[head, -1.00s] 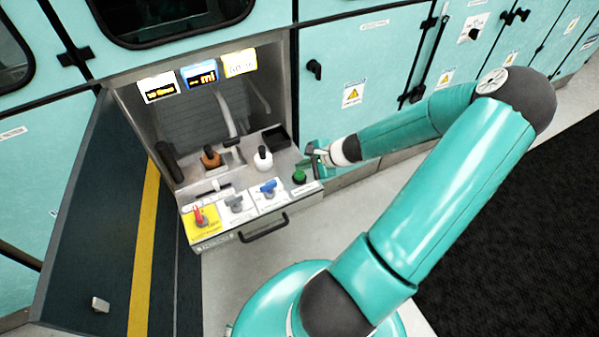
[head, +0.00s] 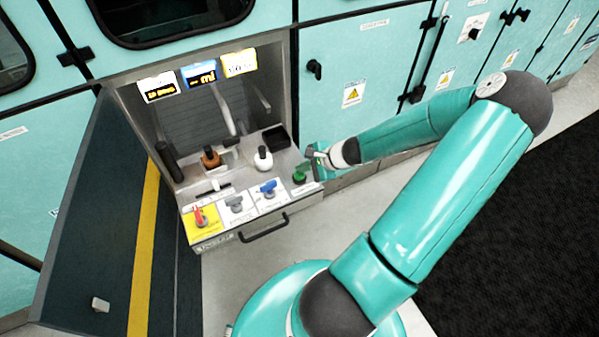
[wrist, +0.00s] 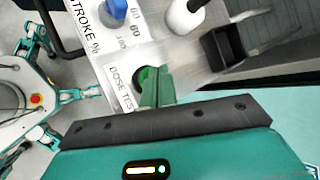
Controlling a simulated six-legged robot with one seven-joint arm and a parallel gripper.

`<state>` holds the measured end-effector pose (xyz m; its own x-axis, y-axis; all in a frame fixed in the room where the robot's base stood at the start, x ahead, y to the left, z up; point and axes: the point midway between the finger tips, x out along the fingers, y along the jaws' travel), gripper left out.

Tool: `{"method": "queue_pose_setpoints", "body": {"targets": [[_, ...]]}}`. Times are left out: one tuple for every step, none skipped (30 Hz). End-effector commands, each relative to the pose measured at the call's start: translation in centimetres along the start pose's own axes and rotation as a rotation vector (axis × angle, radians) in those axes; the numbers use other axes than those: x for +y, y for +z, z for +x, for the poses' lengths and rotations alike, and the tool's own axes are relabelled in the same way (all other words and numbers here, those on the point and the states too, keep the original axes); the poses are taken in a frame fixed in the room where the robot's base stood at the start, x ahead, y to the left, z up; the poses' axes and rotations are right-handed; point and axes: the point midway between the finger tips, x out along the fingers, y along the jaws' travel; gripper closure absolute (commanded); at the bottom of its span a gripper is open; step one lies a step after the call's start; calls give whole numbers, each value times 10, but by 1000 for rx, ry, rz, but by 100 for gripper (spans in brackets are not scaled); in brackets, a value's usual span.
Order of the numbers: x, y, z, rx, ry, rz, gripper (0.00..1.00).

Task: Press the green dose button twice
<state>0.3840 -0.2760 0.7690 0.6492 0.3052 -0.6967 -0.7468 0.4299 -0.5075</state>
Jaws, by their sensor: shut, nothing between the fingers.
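The green dose button (head: 299,177) sits at the right end of the panel shelf, beside the blue-handled lever. In the wrist view the round green button (wrist: 146,76) lies next to a label reading "DOSE TES", the rest hidden. My gripper (head: 314,164) is shut and empty, right at the button from the right side. In the wrist view its green fingers (wrist: 155,88) overlap the button and hide part of it. I cannot tell whether they touch it or whether it is pressed down.
Behind are a brown-based bottle (head: 211,157), a white bottle (head: 263,158) and a black bin (head: 277,137). Three displays (head: 198,75) hang above. An open door (head: 95,220) stands left.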

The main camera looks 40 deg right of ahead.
Motion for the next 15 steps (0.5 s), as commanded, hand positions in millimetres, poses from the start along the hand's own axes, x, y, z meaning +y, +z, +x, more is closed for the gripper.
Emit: {"method": "queue_pose_setpoints", "body": {"targets": [[0, 0, 0, 0, 0, 0, 100], [0, 0, 1, 0, 0, 0, 100], [1, -1, 1, 0, 0, 0, 100], [1, -1, 1, 0, 0, 0, 100], [1, -1, 2, 0, 0, 1, 100], [1, -1, 2, -1, 0, 1, 100], [2, -1, 2, -1, 0, 1, 100], [2, -2, 2, -1, 0, 1, 100], [2, -2, 3, -1, 0, 1, 100], [2, -2, 3, -1, 0, 1, 100], [2, -2, 3, -1, 0, 1, 100], [2, -2, 4, -1, 0, 1, 100], [3, -2, 4, -1, 0, 1, 100], [3, -3, 4, -1, 0, 1, 100], [3, -3, 4, -1, 0, 1, 100]]}}
